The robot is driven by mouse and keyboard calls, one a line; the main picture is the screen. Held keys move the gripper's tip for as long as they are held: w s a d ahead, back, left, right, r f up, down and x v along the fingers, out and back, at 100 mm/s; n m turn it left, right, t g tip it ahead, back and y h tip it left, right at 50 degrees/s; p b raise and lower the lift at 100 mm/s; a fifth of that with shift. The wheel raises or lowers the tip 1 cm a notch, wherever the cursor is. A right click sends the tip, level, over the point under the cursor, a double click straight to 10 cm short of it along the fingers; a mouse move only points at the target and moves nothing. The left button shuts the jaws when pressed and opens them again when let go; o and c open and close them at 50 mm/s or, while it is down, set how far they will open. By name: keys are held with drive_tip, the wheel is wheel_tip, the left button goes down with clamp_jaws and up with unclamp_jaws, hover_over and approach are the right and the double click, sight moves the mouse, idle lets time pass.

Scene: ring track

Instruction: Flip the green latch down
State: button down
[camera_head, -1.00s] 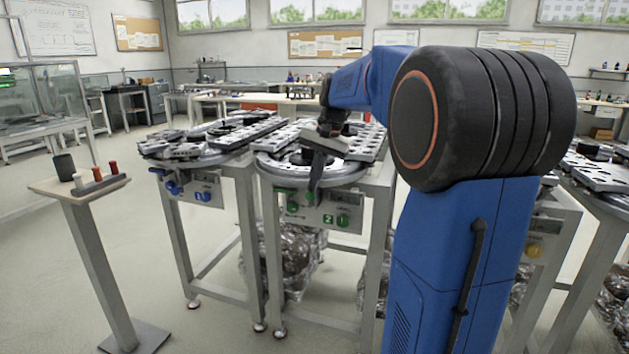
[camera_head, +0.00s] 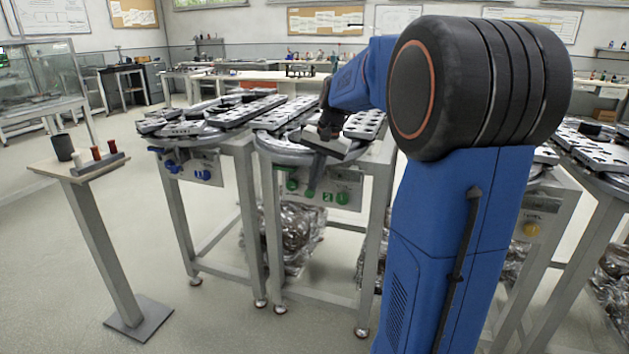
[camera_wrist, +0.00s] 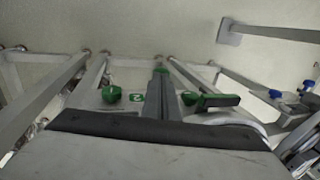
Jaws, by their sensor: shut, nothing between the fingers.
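The green latch (camera_wrist: 218,100) shows in the wrist view as a dark green bar lying roughly level, with a bright green piece (camera_wrist: 190,98) at its inner end. In the head view its green part (camera_head: 292,184) is on the front panel of the middle station, to the left of the "2" label. My gripper (camera_head: 311,188) points down in front of this panel, between the latch and a round green knob (camera_head: 342,198). In the wrist view my shut fingers (camera_wrist: 161,82) are beside the latch's inner end. I cannot tell whether they touch it.
The middle station's table (camera_head: 280,153) carries grey perforated plates above the panel. A station with blue controls (camera_head: 202,174) stands to the left and one with a yellow knob (camera_head: 531,230) to the right. A small stand (camera_head: 100,165) holds several cylinders. Floor in front is clear.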

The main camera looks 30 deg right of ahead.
drive_tip(key=v, duration=1.3)
drive_tip(key=shift+r, duration=0.35)
drive_tip(key=s+a+f+n, duration=0.3)
drive_tip(key=s+a+f, duration=0.3)
drive_tip(key=s, duration=0.3)
drive_tip(key=s+a+f+n+t+h, duration=0.1)
drive_tip(key=s+a+f+n, duration=0.3)
drive_tip(key=s+a+f, duration=0.2)
drive_tip(key=s+a+f+n+t, duration=0.1)
drive_tip(key=s+a+f+n, duration=0.2)
drive_tip(key=s+a+f, duration=0.3)
drive_tip(key=s+f, duration=0.3)
drive_tip(key=s, duration=0.3)
drive_tip(key=shift+s+a+h, duration=0.2)
drive_tip(key=shift+h, duration=0.2)
